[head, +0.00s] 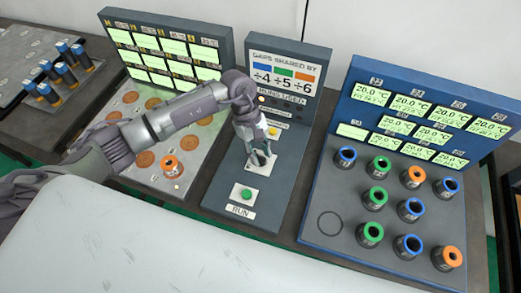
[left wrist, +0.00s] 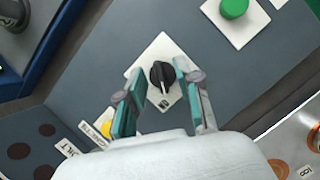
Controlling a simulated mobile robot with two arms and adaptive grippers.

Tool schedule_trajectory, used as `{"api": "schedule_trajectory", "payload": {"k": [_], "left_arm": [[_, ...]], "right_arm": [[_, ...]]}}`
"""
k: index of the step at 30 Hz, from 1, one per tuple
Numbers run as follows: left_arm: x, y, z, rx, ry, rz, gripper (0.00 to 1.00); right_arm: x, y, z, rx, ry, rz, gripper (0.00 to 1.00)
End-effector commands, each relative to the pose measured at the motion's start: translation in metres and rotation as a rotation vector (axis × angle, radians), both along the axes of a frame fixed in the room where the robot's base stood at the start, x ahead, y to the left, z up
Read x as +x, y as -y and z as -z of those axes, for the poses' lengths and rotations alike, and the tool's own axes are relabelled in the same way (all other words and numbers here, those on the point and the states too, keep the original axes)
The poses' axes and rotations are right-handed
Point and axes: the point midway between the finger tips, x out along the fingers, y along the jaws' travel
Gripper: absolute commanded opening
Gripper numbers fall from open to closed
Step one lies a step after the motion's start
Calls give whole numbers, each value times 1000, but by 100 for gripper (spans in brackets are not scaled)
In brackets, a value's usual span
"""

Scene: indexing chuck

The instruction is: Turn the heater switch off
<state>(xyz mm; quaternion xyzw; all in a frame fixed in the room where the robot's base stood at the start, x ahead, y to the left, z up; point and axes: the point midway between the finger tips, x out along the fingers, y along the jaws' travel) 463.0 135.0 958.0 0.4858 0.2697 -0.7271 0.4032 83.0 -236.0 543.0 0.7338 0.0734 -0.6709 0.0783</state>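A black rotary knob (left wrist: 162,74) with a white pointer line sits on a white square plate (left wrist: 145,60) in the left wrist view; it looks like the heater switch, but I cannot read a heater label. In the head view the plate (head: 252,166) shows on the middle console, with the knob largely hidden by my gripper. My left gripper (left wrist: 160,72) is open, one finger on each side of the knob; it also shows in the head view (head: 261,157). The right finger looks close to the knob; I cannot tell whether it touches. My right gripper is not in view.
A green RUN button (head: 246,195) is in front of the knob, and a yellow button (head: 273,131) is behind it. The right blue console (head: 300,215) carries several coloured ring-topped cylinders. The left panel (head: 215,150) has an orange-topped cylinder (head: 172,167).

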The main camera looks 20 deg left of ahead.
Motion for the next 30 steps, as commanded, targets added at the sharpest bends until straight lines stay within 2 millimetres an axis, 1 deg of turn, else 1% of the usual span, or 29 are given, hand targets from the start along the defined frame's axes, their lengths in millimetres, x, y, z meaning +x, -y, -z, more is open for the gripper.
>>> {"api": "schedule_trajectory", "payload": {"k": [4,11,12,17,26,30], "left_arm": [[-1,2,5,0,0,0,34],[-1,2,6,0,0,0,34],[-1,2,6,0,0,0,28],[-1,2,6,0,0,0,1],[-1,2,6,0,2,-5,0],[-1,1,7,0,1,-32,0]], "right_arm": [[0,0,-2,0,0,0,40],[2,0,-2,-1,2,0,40],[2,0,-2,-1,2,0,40],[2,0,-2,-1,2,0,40],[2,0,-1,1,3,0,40],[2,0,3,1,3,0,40]]}}
